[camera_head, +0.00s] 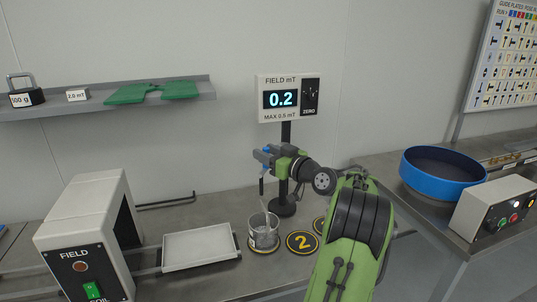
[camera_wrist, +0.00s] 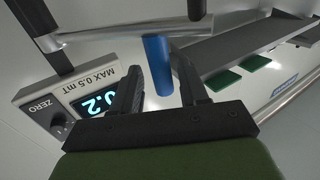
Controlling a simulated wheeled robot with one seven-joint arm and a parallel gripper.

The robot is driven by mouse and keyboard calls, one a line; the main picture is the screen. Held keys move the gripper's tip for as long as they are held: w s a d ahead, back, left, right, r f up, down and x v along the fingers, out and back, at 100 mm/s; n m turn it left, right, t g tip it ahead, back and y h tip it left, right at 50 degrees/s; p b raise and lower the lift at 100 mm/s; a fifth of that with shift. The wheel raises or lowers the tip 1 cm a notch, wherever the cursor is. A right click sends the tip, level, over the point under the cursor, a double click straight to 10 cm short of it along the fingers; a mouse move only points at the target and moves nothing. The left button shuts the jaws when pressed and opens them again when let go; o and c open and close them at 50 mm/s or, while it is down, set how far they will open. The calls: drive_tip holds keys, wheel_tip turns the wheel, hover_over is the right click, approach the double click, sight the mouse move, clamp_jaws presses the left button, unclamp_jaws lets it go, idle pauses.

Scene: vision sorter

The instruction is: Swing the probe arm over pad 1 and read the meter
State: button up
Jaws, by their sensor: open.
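The field meter (camera_head: 289,98) stands on a dark post and its screen reads 0.2; it also shows upside down in the wrist view (camera_wrist: 75,95). A grey metal bar, likely the probe arm (camera_wrist: 120,36), crosses the wrist view. A blue cylindrical handle (camera_wrist: 157,65) hangs from it. My gripper (camera_head: 266,158) is open by the meter post. In the wrist view the handle appears between my open fingers (camera_wrist: 160,80), with gaps on both sides. Pad 2 (camera_head: 302,242) is bare. A glass beaker (camera_head: 264,230) stands on a round pad whose number is hidden.
Another round pad (camera_head: 319,226) is partly hidden by my arm. A white tray (camera_head: 200,247) and the field coil box (camera_head: 85,235) are at left. A shelf (camera_head: 60,109) with green pieces is above. A blue bowl (camera_head: 440,170) and a button box (camera_head: 495,207) are at right.

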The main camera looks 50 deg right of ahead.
drive_tip(key=s+a, duration=0.3)
drive_tip(key=s, duration=1.2)
drive_tip(key=shift+s, duration=0.25)
